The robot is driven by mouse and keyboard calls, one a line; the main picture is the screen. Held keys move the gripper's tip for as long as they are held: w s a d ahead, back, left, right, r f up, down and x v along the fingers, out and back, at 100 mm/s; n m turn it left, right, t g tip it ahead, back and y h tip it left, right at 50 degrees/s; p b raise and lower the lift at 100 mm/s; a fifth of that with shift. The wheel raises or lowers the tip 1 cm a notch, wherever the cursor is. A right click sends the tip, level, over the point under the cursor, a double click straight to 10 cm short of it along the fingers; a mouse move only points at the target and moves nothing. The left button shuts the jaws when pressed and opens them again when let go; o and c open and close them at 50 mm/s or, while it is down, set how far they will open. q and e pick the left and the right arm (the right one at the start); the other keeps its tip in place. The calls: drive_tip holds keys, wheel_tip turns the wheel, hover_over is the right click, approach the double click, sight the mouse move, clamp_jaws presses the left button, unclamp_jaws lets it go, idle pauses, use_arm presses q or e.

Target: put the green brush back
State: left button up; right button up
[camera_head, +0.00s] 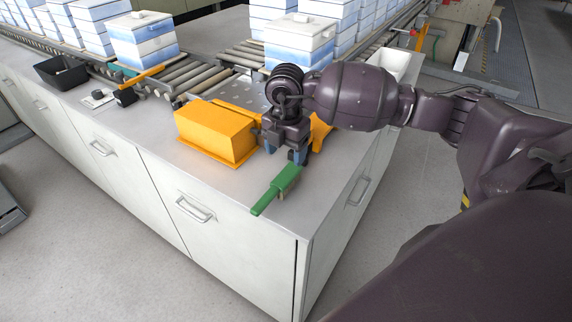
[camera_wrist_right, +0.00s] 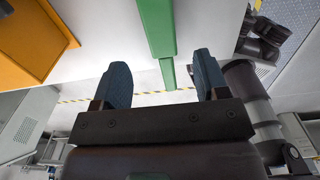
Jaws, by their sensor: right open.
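The green brush (camera_head: 279,188) lies on the grey counter near its front right corner, its narrow end toward the front edge. My right gripper (camera_head: 285,152) is just behind the brush, pointing down, open and empty. In the right wrist view, the green brush (camera_wrist_right: 157,28) runs from the top edge down to the gap between the two open fingers of the right gripper (camera_wrist_right: 162,82). My left gripper is not in view.
A yellow-orange box (camera_head: 216,132) stands left of the gripper; another orange part (camera_head: 320,131) is half hidden behind it. A black tray (camera_head: 61,73) and a yellow-handled tool (camera_head: 143,78) lie farther left. A roller conveyor (camera_head: 196,76) with blue-and-white boxes (camera_head: 143,42) runs behind.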

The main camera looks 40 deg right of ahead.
drive_tip(key=shift+r, duration=1.5)
